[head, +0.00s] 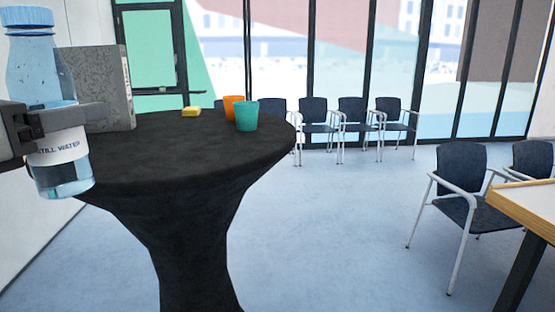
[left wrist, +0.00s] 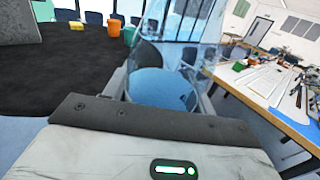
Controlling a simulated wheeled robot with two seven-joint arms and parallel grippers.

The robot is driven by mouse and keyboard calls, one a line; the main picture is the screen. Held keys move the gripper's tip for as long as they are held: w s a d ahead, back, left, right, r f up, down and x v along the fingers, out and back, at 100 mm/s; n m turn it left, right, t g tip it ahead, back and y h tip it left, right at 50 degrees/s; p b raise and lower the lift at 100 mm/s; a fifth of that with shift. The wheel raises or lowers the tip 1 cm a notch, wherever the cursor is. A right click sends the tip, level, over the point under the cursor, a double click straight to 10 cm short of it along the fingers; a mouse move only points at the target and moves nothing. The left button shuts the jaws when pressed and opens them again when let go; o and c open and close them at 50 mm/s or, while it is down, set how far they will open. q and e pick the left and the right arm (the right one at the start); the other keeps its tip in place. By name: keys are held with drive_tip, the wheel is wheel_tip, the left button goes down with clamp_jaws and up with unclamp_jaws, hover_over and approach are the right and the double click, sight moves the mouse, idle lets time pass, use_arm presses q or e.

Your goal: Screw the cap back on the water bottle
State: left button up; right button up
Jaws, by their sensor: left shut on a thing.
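A clear water bottle (head: 62,176) with a white "STILL WATER" label is at the far left of the head view, slightly tilted. A blue cap (head: 27,18) sits at its top; I cannot tell how tightly it is on. My left gripper (head: 65,118) is shut around the bottle's middle and holds it up in front of the black table. The bottle also shows, see-through, in the left wrist view (left wrist: 162,85) beyond the gripper body. My right gripper is in neither view.
A round table with a black cloth (head: 200,160) bears a grey box (head: 108,85), a yellow block (head: 191,111), an orange cup (head: 230,104) and a teal cup (head: 246,116). Several dark chairs stand behind. A wood-edged table (head: 525,208) is at right, with open floor between.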

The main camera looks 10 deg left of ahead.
use_arm(q)
drive_tip(key=w+d+f, duration=0.3)
drive_tip(key=f, duration=0.7)
drive_tip(key=w+d+f, duration=0.2)
drive_tip(key=d+f, duration=0.2)
drive_tip(key=f, duration=0.5)
drive_tip(key=s+d+f+n+y, duration=0.1)
drive_tip(key=s+f+n+y, duration=0.1)
drive_tip(key=f, duration=0.5)
drive_tip(key=s+d+f+n+t+y, duration=0.1)
drive_tip(key=s+f+n+y, duration=0.1)
drive_tip(key=f, duration=0.5)
drive_tip(key=s+y, duration=0.1)
drive_tip(key=y, duration=0.1)
drive_tip(key=shift+s+d+f+n+y, duration=0.3)
drive_tip(key=shift+s+f+y, duration=0.05)
drive_tip(key=shift+s+y, duration=0.05)
drive_tip(key=shift+d, duration=0.1)
drive_tip(key=d+m+g+h, duration=0.3)
drive_tip(key=d+m+h, duration=0.5)
drive_tip(key=d+h, duration=0.3)
drive_tip(key=w+d+r, duration=0.1)
drive_tip(key=d, duration=0.1)
drive_tip(key=shift+d+g+h, duration=0.3)
drive_tip(key=shift+d+g, duration=0.1)
